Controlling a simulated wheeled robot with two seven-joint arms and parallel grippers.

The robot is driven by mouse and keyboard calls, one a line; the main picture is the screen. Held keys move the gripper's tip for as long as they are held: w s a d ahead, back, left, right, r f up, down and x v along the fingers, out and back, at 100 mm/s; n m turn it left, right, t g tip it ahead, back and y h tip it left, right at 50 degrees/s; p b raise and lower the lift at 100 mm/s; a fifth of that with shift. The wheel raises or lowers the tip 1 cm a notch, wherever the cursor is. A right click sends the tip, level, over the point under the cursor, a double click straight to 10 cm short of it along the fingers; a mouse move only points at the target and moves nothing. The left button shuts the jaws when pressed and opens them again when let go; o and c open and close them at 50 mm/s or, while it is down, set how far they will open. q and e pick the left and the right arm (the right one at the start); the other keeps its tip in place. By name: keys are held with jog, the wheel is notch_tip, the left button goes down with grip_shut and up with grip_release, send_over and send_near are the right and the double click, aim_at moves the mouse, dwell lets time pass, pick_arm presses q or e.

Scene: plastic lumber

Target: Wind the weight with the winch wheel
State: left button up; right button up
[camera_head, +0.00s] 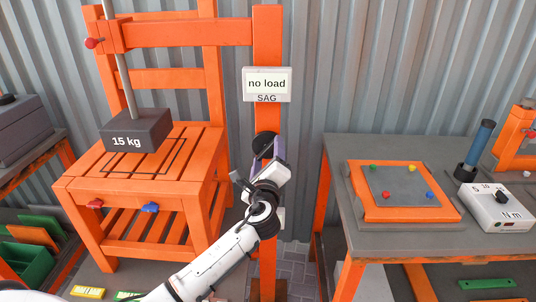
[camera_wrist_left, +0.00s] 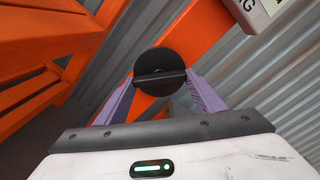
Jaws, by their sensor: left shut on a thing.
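The weight (camera_head: 136,131), a dark block marked "15 kg", is below a grey rod over the slatted seat of an orange frame (camera_head: 85,185). I cannot tell whether it touches the slats. The winch wheel (camera_head: 264,140) is a black disc on the orange post, below a "no load / SAG" sign (camera_head: 267,84). My left gripper (camera_head: 267,154) is at the wheel. In the left wrist view the wheel (camera_wrist_left: 160,62) fills the space between the purple fingers (camera_wrist_left: 160,82), which are shut on its raised bar. My right gripper is out of view.
A grey bench (camera_head: 345,190) at the right carries an orange-edged board (camera_head: 400,212) and a white meter box (camera_head: 494,207). A shelf at the left holds green and orange pieces. A corrugated metal wall stands behind.

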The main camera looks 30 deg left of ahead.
pick_arm(q)
jog(key=m, duration=0.4)
jog(key=shift+a+m, duration=0.1)
jog(key=shift+m, duration=0.2)
jog(key=m, duration=0.3)
jog(key=shift+m, duration=0.4)
jog(key=m, duration=0.3)
jog(key=shift+a+m, duration=0.1)
jog(key=shift+m, duration=0.2)
jog(key=m, duration=0.4)
jog(key=shift+s+a+m, duration=0.1)
jog(key=shift+a+m, duration=0.05)
jog(key=shift+m, duration=0.15)
jog(key=m, duration=0.4)
jog(key=shift+r, duration=0.1)
jog(key=m, duration=0.4)
jog(key=shift+a+r, duration=0.1)
jog(key=m, duration=0.5)
jog(key=shift+r+m, duration=0.25)
jog(key=shift+m, duration=1.25)
jog(key=shift+f+m, duration=0.1)
jog(key=shift+m, duration=0.2)
